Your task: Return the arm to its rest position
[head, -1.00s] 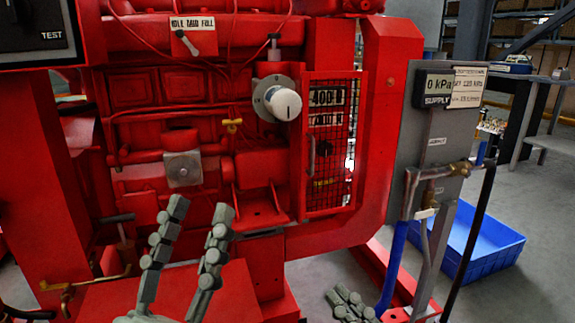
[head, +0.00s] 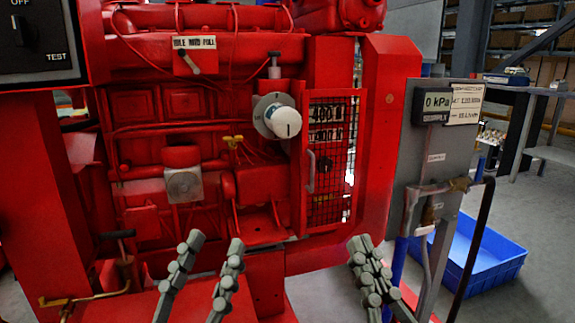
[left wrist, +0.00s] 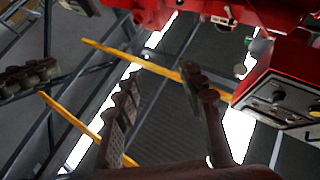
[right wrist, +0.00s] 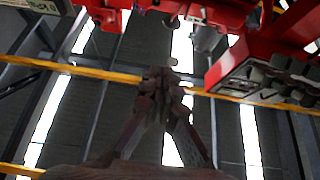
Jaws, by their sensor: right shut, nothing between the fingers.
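My left gripper (head: 215,255) is at the lower left of the head view, in front of the red engine (head: 150,110). Its two fingers stand apart and point up, with nothing between them; they also show apart in the left wrist view (left wrist: 157,78). My right gripper (head: 365,250) is at the lower middle of the head view, below the mesh guard door (head: 328,160). Its fingers are together and empty. In the right wrist view (right wrist: 163,85) the fingertips meet. Neither gripper visibly touches the engine.
A grey supply panel (head: 425,150) with a 0 kPa display and pipes stands right of the engine. A blue crate (head: 490,262) lies on the floor behind it. A control box (head: 40,45) is at the upper left. A white round knob (head: 285,122) sticks out of the engine.

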